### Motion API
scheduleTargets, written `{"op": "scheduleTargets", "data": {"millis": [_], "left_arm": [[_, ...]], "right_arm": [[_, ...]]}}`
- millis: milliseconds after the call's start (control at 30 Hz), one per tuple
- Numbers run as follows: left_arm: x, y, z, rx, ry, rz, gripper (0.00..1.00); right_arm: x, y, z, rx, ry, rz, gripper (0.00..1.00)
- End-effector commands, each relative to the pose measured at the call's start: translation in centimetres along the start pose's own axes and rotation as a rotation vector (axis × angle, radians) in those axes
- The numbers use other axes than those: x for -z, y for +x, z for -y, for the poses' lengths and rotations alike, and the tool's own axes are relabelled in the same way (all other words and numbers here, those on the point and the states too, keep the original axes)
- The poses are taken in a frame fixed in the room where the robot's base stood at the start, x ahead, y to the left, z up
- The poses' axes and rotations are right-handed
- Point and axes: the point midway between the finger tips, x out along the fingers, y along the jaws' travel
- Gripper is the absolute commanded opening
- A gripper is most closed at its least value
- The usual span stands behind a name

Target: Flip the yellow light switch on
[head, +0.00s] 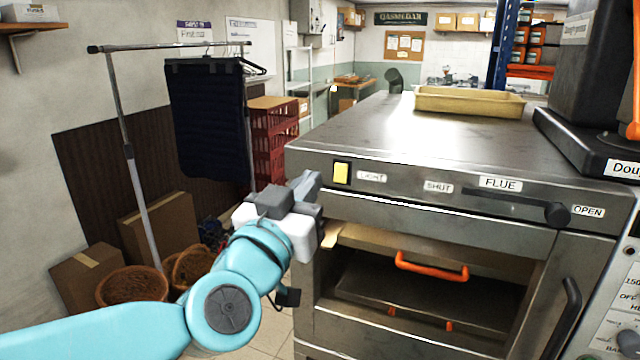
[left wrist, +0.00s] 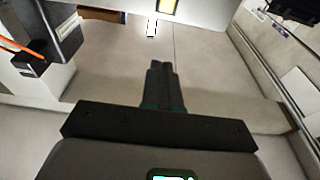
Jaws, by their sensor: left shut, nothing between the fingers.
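The yellow light switch (head: 341,173) is a small yellow rocker in a black frame at the left end of the oven's front panel, beside a "LIGHT" label (head: 371,177). It also shows at the top edge of the left wrist view (left wrist: 167,5), partly cut off. My left gripper (head: 309,186) is shut and empty, to the left of the switch and slightly lower in the head view. Its fingers (left wrist: 163,70) point toward the switch in the left wrist view, with a visible gap between. Which way the rocker is tipped is too small to tell. My right gripper is not in view.
The steel oven (head: 410,135) carries a yellow tray (head: 470,101) on top. A dark flue lever (head: 555,213) sticks out at the panel's right. An orange handle (head: 432,266) sits in the open bay below. A clothes rail (head: 125,150) and baskets (head: 131,287) stand left.

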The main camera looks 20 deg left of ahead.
Motion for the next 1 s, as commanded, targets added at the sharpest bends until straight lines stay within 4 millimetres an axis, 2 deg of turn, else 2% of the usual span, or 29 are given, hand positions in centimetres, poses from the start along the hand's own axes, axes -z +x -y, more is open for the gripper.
{"op": "scheduleTargets", "data": {"millis": [100, 233, 800, 867, 967, 1000], "left_arm": [[0.8, -1.6, 0.0, -0.001, 0.0, -0.002, 0.0], [1.1, -2.5, 0.0, -0.001, 0.0, -0.001, 0.0], [0.8, -2.7, 0.3, 0.01, 0.002, 0.006, 0.0], [-0.5, -2.1, 0.8, 0.025, 0.013, 0.034, 0.0], [-5.6, -0.3, 1.3, 0.047, 0.048, 0.141, 0.0], [-8.5, 0.4, 1.4, 0.054, 0.066, 0.201, 0.0]], "right_arm": [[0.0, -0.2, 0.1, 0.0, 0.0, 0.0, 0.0], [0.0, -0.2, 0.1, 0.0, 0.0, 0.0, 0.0], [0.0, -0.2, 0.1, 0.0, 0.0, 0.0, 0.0], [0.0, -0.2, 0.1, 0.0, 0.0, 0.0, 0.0], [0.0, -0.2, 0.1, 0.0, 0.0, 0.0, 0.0], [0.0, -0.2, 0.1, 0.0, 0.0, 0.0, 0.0]]}}
